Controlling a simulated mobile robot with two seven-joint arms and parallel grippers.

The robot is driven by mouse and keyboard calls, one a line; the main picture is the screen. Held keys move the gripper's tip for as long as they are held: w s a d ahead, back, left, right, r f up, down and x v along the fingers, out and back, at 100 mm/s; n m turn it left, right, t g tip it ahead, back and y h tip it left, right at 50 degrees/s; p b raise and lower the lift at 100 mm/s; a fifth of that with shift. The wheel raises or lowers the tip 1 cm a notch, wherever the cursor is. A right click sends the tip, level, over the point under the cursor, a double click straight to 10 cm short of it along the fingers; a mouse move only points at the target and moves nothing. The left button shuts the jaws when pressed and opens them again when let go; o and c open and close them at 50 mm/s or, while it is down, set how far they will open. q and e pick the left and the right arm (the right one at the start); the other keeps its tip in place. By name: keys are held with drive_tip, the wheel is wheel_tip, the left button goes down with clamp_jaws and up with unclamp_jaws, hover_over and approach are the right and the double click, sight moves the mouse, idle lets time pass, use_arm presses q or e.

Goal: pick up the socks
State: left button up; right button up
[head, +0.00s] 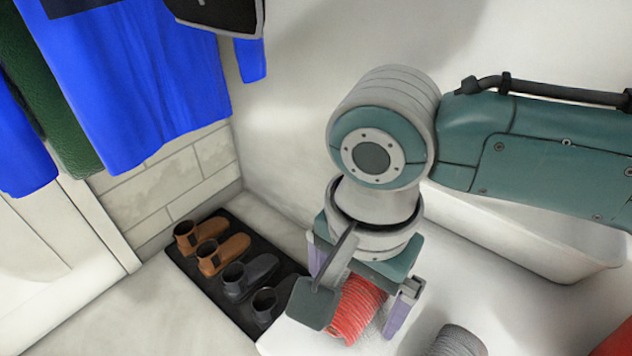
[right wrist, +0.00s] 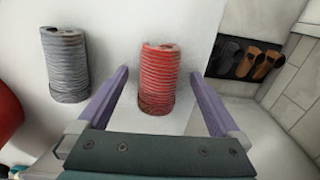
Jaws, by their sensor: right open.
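A red striped rolled pair of socks (head: 357,308) lies on a white surface below my right gripper in the head view. In the right wrist view the red socks (right wrist: 159,78) sit between the two purple fingers of my right gripper (right wrist: 160,85), with gaps on both sides. The right gripper is open. A grey rolled pair of socks (right wrist: 66,64) lies to the left in the wrist view; it also shows at the bottom edge of the head view (head: 458,342). My left gripper is not in view.
A black mat (head: 215,278) with brown and dark shoes lies on the floor left of the white surface (head: 300,340). Blue clothes (head: 140,75) hang at upper left. A white basin-like container (head: 520,232) stands behind my right arm. A red object (head: 615,342) shows at the lower right.

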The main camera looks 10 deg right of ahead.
drive_tip(key=shift+c, duration=0.4)
drive_tip(key=c, duration=1.4)
drive_tip(key=shift+o, duration=0.2)
drive_tip(key=shift+r, duration=0.1)
